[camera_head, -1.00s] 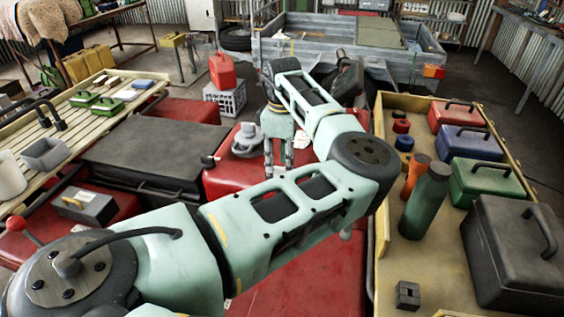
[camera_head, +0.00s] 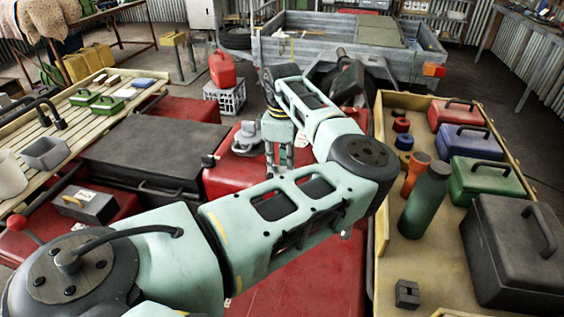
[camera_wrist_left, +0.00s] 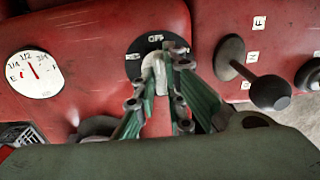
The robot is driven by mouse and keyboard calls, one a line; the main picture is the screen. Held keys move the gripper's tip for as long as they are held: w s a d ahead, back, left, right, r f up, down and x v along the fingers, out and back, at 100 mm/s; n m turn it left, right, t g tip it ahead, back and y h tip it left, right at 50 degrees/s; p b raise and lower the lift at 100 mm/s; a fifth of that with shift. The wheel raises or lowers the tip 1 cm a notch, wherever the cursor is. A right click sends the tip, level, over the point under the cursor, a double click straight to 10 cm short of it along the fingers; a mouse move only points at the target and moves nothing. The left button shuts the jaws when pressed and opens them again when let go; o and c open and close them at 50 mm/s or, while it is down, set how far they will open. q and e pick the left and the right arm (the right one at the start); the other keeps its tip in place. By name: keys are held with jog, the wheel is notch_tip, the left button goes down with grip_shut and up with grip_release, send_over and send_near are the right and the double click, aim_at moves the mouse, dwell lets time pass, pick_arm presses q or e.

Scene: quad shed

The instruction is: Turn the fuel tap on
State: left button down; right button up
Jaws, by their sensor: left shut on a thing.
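The fuel tap (camera_wrist_left: 154,72) shows in the left wrist view as a pale lever on a round black dial plate (camera_wrist_left: 140,48) set in a red panel. "OFF" is printed at the top of the dial; the other marks are small or partly covered. The lever lies between the fingers of my left gripper (camera_wrist_left: 165,102), which is shut on it. In the head view my left gripper (camera_head: 279,160) points down at the red quad body (camera_head: 222,180), and the tap is hidden there. My right gripper is in neither view.
A fuel gauge (camera_wrist_left: 34,73) sits left of the dial, and a black-knobbed lever (camera_wrist_left: 268,91) stands close on the right. A wooden tray (camera_head: 410,255) with toolboxes and a green flask (camera_head: 425,200) lies on the right, a slatted rack (camera_head: 85,125) on the left.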

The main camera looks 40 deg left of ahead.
pick_arm(q)
jog(key=shift+r+m+p, duration=0.2)
jog(key=shift+m+p, duration=0.2)
jog(key=shift+p, duration=0.45)
jog(key=m+p, duration=0.9)
jog(key=p, duration=0.3)
jog(key=shift+f+m+p, duration=0.15)
jog(key=shift+m+p, duration=0.95)
jog(key=shift+p, duration=0.15)
jog(key=c, duration=1.8)
grip_release()
